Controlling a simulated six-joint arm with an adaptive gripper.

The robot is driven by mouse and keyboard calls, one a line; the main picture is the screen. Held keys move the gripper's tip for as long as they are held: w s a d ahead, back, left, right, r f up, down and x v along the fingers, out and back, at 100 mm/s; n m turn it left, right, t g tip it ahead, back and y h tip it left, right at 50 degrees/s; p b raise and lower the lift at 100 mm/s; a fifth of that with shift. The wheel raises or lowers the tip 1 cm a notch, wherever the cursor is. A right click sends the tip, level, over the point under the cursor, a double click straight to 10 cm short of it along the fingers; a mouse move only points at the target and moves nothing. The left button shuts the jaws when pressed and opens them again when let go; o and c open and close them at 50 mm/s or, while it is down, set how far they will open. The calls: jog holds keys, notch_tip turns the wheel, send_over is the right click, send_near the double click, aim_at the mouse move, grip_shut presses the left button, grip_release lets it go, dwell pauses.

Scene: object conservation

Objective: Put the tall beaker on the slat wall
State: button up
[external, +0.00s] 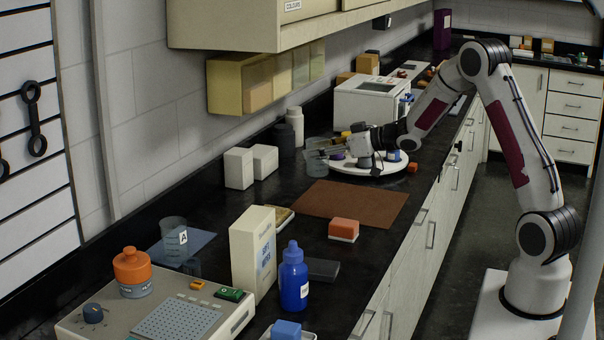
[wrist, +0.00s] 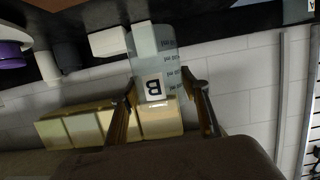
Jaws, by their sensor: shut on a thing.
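My gripper (external: 326,152) reaches left over the counter by the round white tray and is shut on a clear beaker (external: 316,168). In the wrist view my gripper's fingers (wrist: 160,92) sit on either side of this beaker (wrist: 144,42), which bears a white label B. The beaker looks long and narrow there. Whether its base touches the counter is unclear. Another clear beaker (external: 172,232), labelled A, stands on a blue mat near the front left. The slat wall (external: 35,200) is at the far left, with dark wrench-shaped pieces on it; its edge shows in the wrist view (wrist: 313,115).
The white turntable-like tray (external: 345,168) holds small items beside my gripper. White boxes (external: 239,168) and dark and white bottles stand along the wall. Yellowish bins (external: 240,85) hang under the cupboard. A brown mat (external: 350,203) is bare; a tall box (external: 252,250) and blue bottle (external: 293,280) stand nearer.

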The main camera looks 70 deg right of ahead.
jog(key=w+a+n+y, duration=0.1)
jog(key=w+a, duration=0.1)
jog(key=a, duration=0.5)
jog(key=w+a+n+y, duration=0.1)
jog(key=w+a+y, duration=0.1)
jog(key=a, duration=0.5)
jog(key=shift+w+a+f+n, duration=0.3)
jog(key=shift+w+f, duration=0.1)
jog(key=shift+w, duration=0.4)
jog(key=w+a+n+y, duration=0.1)
jog(key=a, duration=0.5)
jog(key=w+a+n+g+y, duration=0.1)
jog(key=a, duration=0.5)
jog(key=w+a+n+y, duration=0.1)
jog(key=w+a, duration=0.1)
jog(key=a, duration=0.4)
jog(key=shift+w+a+r+g+y, duration=0.1)
jog(key=shift+a+r+g+y, duration=0.05)
jog(key=shift+a+g+y, duration=0.25)
jog(key=shift+c, duration=0.2)
jog(key=shift+w+r, duration=0.2)
jog(key=shift+w, duration=0.15)
notch_tip(320, 180, down, 6)
jog(key=shift+f, duration=0.15)
jog(key=shift+f, duration=1.85)
